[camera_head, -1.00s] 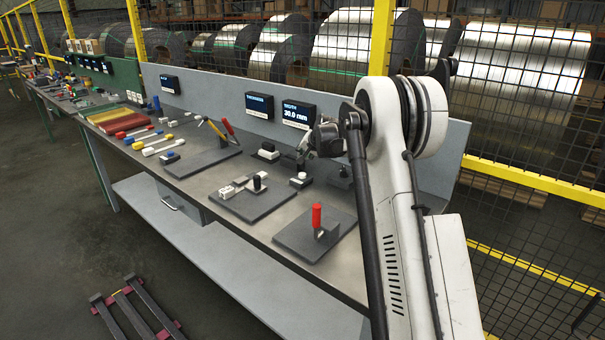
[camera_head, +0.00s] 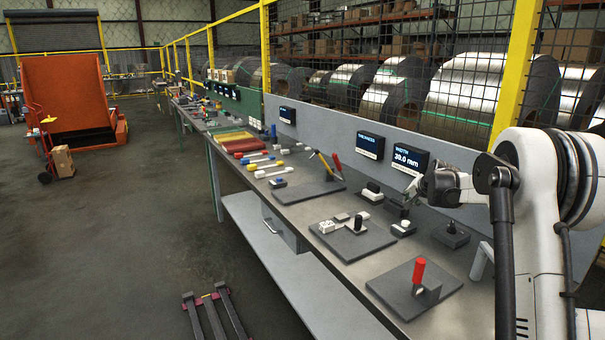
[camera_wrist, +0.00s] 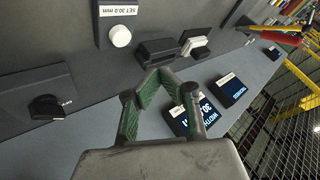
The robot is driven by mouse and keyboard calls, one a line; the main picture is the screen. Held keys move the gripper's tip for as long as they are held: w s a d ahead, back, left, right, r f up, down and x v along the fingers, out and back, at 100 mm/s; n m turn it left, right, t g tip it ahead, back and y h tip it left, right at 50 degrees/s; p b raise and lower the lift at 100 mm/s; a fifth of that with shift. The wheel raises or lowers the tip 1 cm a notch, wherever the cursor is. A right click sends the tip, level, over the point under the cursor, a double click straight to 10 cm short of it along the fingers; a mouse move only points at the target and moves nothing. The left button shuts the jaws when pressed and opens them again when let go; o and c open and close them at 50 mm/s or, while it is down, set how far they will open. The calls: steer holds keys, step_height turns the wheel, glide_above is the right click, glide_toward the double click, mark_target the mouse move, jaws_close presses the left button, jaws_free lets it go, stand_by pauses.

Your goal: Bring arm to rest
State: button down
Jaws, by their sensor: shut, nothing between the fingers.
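My arm (camera_head: 530,215), white with black joints, reaches in from the right in the head view. Its end, my gripper (camera_head: 408,194), is above the back part of the steel workbench (camera_head: 312,212). In the wrist view the green-padded fingers of my gripper (camera_wrist: 159,74) come together at the tips with nothing between them. The fingers are above the bench's back area, near a width display (camera_wrist: 194,118) and a dark block-shaped control (camera_wrist: 157,51). The exact gap to the bench cannot be told.
A red-handled fixture (camera_head: 418,272) stands at the near bench edge. Displays (camera_head: 370,145) line the back panel. A white knob (camera_wrist: 120,36) and a black knob (camera_wrist: 46,106) are close by. A wire fence and steel coils (camera_head: 478,95) stand behind. The floor at left is open.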

steer(key=s+a+r+n, duration=0.1)
steer(key=s+a+r, duration=0.45)
steer(key=s, duration=0.25)
steer(key=s+a+r+n+g, duration=0.1)
steer(key=s+a+r+n, duration=0.1)
steer(key=s+a+r, duration=0.5)
steer(key=s+a+r+n, duration=0.15)
steer(key=s+a, duration=0.35)
steer(key=s, duration=0.5)
steer(key=s+a+f+n, duration=0.1)
steer(key=s+a+f, duration=0.1)
steer(key=s, duration=0.8)
steer(key=s+a+f+n, duration=0.1)
steer(key=s+a+f, duration=0.2)
steer(key=s, duration=0.8)
steer(key=s+a+f+n+g, duration=0.1)
steer(key=s+a+f+n, duration=0.1)
steer(key=s, duration=0.8)
steer(key=shift+s+a+f, duration=0.3)
steer(key=shift+s+a, duration=0.05)
steer(key=shift+a, duration=0.55)
